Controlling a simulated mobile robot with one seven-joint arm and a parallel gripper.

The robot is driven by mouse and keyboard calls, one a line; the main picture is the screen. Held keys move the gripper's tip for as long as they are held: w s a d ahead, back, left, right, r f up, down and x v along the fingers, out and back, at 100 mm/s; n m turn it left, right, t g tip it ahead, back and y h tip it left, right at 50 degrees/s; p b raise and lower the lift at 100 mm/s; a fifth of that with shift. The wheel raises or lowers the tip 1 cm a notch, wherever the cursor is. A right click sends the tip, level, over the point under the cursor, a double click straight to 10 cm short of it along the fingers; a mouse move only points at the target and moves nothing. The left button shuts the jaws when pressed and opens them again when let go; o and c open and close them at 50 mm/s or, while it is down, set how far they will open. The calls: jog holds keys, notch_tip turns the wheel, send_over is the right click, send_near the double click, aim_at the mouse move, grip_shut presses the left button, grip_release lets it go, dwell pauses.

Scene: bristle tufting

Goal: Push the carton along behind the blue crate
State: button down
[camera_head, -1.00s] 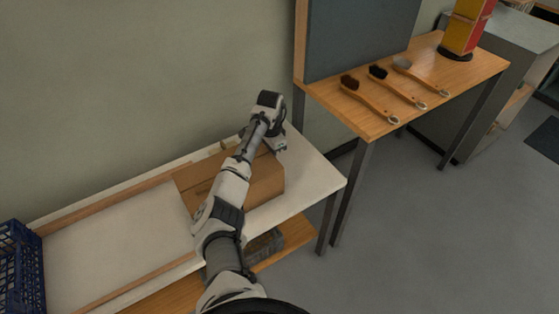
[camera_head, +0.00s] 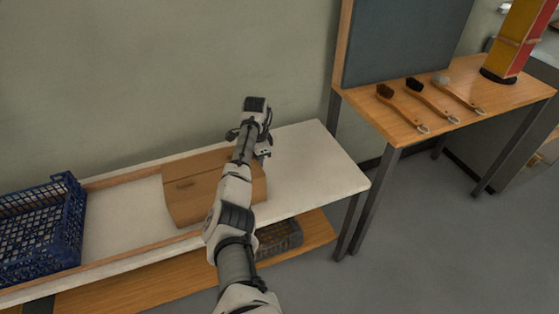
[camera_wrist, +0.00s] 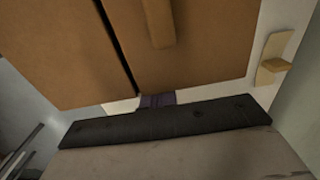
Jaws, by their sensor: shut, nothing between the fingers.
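The carton (camera_head: 190,190) is a closed brown box on the white tabletop in the head view, with its right part hidden behind my arm. The blue crate (camera_head: 62,240) stands at the left end of the same table, with a gap of bare white surface between them. My gripper (camera_head: 262,150) is shut and empty, low at the carton's right end; contact is hard to tell there. In the wrist view the carton (camera_wrist: 190,65) fills the upper part, with a dark seam across its brown face and a tan strip on it.
Wooden rails run along the table's back and front (camera_head: 130,262) edges. The white tabletop right of the carton (camera_head: 310,165) is clear. A grey basket (camera_head: 280,238) sits on the lower shelf. A second table (camera_head: 400,125) at the right holds three brushes (camera_head: 432,100).

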aim_at(185, 174)
jog(key=s+a+p, duration=0.1)
jog(key=s+a, duration=0.2)
jog(key=a, duration=0.6)
jog(key=s+a+p, duration=0.1)
jog(key=s+a, duration=0.2)
jog(key=a, duration=0.6)
jog(key=s+a+p, duration=0.2)
jog(key=s+a, duration=0.1)
jog(key=a, duration=0.5)
jog(key=shift+s+a, duration=0.4)
jog(key=d, duration=0.1)
jog(key=w+d+p, duration=0.1)
jog(key=d, duration=0.1)
jog(key=d+p, duration=0.1)
jog(key=shift+w+d+r, duration=0.2)
jog(key=shift+w+r, duration=0.05)
jog(key=r+b, duration=0.1)
jog(key=r, duration=0.5)
jog(key=r+b, duration=0.1)
jog(key=r, duration=0.2)
jog(key=shift+a+r+b, duration=0.3)
jog(key=shift+b, duration=0.05)
